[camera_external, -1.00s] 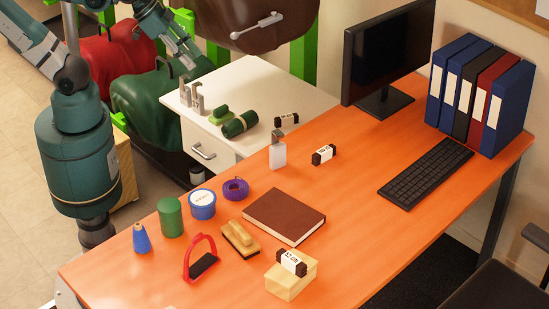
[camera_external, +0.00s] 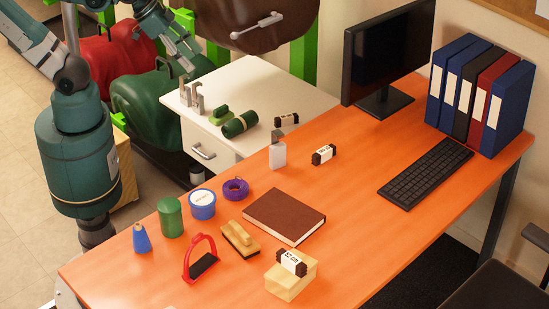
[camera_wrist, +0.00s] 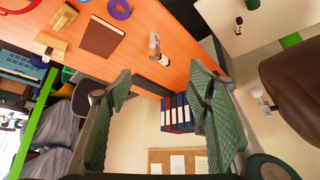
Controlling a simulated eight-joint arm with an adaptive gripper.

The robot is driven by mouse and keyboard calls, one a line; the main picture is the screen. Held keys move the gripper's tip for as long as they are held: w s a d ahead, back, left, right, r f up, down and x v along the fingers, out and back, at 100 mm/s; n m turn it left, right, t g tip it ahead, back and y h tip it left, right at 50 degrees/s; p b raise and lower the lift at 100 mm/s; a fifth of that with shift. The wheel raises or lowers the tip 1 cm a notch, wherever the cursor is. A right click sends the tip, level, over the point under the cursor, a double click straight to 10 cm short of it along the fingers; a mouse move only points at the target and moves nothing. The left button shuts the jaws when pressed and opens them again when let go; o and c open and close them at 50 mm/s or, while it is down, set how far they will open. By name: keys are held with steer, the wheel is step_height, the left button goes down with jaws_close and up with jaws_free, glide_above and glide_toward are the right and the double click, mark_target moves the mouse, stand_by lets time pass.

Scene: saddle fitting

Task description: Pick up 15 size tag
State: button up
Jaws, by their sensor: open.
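Several size tags, white labels with dark brown ends, are in view. One tag (camera_external: 286,120) lies on the white cabinet top, and it seems to show in the wrist view (camera_wrist: 239,26). Another tag (camera_external: 323,155) lies on the orange desk beside the white bottle. A third tag (camera_external: 291,262) rests on a light wooden box and seems to read 32 cm. The print on the first two is too small to read, so I cannot tell which is 15. My gripper (camera_wrist: 160,76) is open and empty, above and behind the cabinet in the external view (camera_external: 187,57).
The white cabinet (camera_external: 262,86) also holds grey metal pieces (camera_external: 197,103), a green brush and a green roll (camera_external: 240,124). A white bottle (camera_external: 277,154) stands at the desk edge. The monitor (camera_external: 385,55), keyboard and binders fill the right. Saddles (camera_external: 155,98) stand behind.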

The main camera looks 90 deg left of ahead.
steer(key=shift+w, duration=0.1)
stand_by(0.3)
steer(key=m+g+h+b, duration=0.3)
steer(key=m+g, duration=0.1)
steer(key=m, duration=0.4)
glide_above(276, 132)
steer(key=s, duration=0.5)
step_height(276, 132, down, 16)
steer(key=w+f+m, duration=0.1)
steer(key=f, duration=0.2)
steer(key=w+f+m, duration=0.1)
steer(key=w+f, duration=0.1)
steer(key=f, duration=0.1)
steer(key=w+f+m, duration=0.1)
steer(key=f, duration=0.2)
steer(key=shift+w+a+g+h, duration=0.15)
steer(key=shift+g+h, duration=0.15)
steer(key=shift+w+f, duration=0.2)
steer(key=shift+f, duration=0.3)
steer(key=shift+f, duration=0.1)
steer(key=shift+b+x, duration=0.3)
steer(key=shift+x, duration=0.9)
